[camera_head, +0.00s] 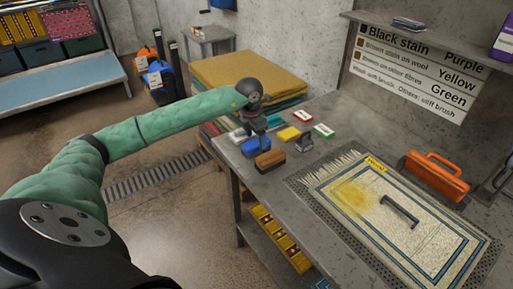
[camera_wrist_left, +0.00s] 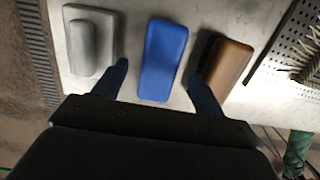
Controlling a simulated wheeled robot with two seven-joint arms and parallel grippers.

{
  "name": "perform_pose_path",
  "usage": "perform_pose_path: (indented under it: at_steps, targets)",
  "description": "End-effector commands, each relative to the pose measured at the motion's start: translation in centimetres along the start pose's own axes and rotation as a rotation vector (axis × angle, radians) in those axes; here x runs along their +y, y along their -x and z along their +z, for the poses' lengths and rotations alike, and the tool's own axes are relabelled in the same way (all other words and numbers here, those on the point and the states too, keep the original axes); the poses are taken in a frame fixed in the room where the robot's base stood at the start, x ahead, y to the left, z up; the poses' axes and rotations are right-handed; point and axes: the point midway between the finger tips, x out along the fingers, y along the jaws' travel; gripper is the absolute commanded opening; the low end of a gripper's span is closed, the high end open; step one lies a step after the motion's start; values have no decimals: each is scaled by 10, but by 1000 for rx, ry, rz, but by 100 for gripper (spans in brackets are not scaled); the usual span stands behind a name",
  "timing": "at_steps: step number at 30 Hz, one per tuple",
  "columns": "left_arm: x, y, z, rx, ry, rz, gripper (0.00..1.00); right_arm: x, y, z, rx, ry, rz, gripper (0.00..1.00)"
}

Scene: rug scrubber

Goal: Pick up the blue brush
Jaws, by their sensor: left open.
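The blue brush (camera_head: 256,147) lies on the grey table near its left edge, partly covered by my left gripper in the head view. In the left wrist view the blue brush (camera_wrist_left: 163,58) lies lengthwise between the two dark fingers. My left gripper (camera_head: 256,128) is over the brush; in the wrist view the open left gripper (camera_wrist_left: 159,70) has one finger on each side of it, with gaps between. I cannot tell how high the fingertips are above the table. My right gripper is in neither view.
A brown brush (camera_head: 270,160) lies close on one side of the blue brush, near one finger in the wrist view (camera_wrist_left: 232,66). A grey brush (camera_wrist_left: 91,40) lies on the other side. A stained rug (camera_head: 335,193) lies on a perforated mat to the right.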

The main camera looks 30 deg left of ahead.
Motion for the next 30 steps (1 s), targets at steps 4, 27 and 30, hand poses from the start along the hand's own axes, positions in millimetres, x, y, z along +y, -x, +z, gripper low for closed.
perform_pose_path:
  at_steps: [4, 27, 30]
  targets:
    - [0, -25, 0, 1, 0, -3, 71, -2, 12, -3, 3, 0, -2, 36]
    - [0, -35, 1, 0, 0, -1, 20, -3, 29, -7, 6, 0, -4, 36]
    - [1, -33, 1, 0, 0, -1, 20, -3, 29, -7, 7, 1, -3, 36]
